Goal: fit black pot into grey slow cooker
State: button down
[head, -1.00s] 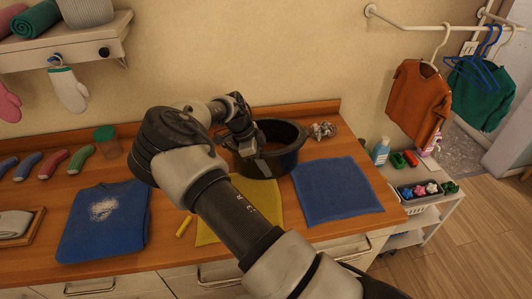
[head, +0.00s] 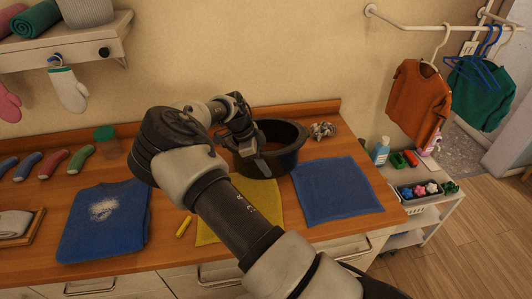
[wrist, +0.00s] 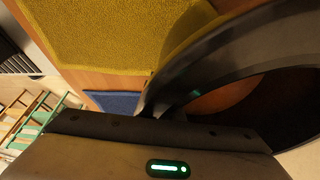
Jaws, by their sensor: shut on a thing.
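A round, open black pot (head: 284,158) is at the back of the wooden counter, behind the yellow and blue cloths. My gripper (head: 254,165) is at the pot's near left side and is shut on its rim. The tips are mostly hidden by my wrist in the head view. In the wrist view the pot's curved black wall (wrist: 240,45) fills the right side, with a dark brown interior. I cannot tell whether the pot's base touches the counter. I cannot make out a grey slow cooker in either view.
A yellow cloth (head: 262,198) and a blue cloth (head: 337,190) lie in front of the pot. A crumpled grey item (head: 322,130) sits close to its right. A blue folded garment (head: 105,225) and a green-lidded jar (head: 107,140) are left of my arm. The wall stands close behind.

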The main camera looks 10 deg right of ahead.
jog(key=shift+w+r, duration=0.1)
jog(key=shift+r, duration=0.25)
notch_tip(320, 180, up, 10)
jog(key=shift+d+f+b, duration=0.1)
jog(key=shift+f+b, duration=0.1)
jog(key=shift+b, duration=0.25)
jog(key=shift+s+d+r+n+t, duration=0.25)
jog(key=shift+d+n+t, duration=0.15)
jog(key=shift+n, duration=0.5)
jog(key=s+r+n+t+y, duration=0.4)
jog(key=s+n, duration=0.5)
jog(key=n, duration=0.9)
jog(key=s+f+t, duration=0.1)
jog(key=s+f, duration=0.3)
jog(key=f, duration=0.2)
jog(key=shift+f, duration=0.35)
